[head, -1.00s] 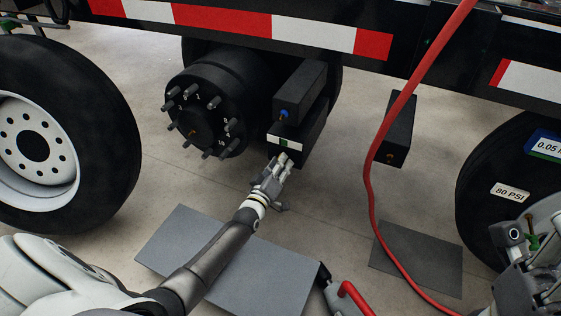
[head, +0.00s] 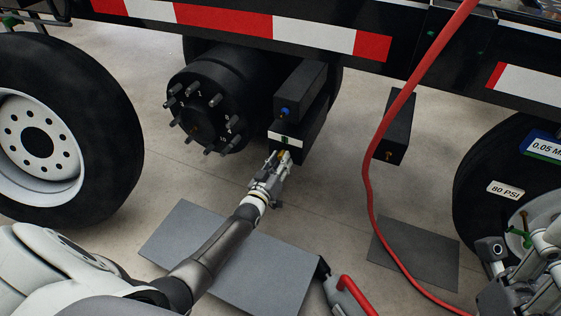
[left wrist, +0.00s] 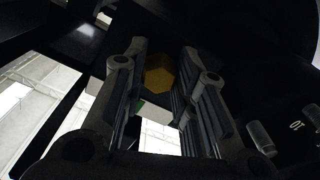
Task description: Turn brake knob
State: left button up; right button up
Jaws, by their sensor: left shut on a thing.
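The yellow hexagonal brake knob (left wrist: 158,75) shows in the left wrist view between the two fingers of my left gripper (left wrist: 155,90). In the head view my left gripper (head: 280,160) is at the lower front of the black box (head: 306,140) beside the wheel hub, with a bit of yellow between its fingertips. It is shut on the knob; the fingers partly hide it. My right gripper (head: 525,262) is at the lower right edge, partly cut off, and its jaws cannot be made out.
A studded black hub (head: 207,112) is left of the box. A second box (head: 302,88) with a blue fitting sits above it. A red hose (head: 372,180) hangs to the right. Tires stand at both sides. Grey plates (head: 225,262) lie on the floor.

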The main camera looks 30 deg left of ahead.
pick_arm(q)
jog(key=shift+d+f, duration=0.1)
jog(key=shift+f, duration=0.05)
jog(key=o, duration=0.8)
jog(key=shift+o, duration=1.1)
jog(key=s, duration=1.2)
jog(key=shift+d, duration=0.3)
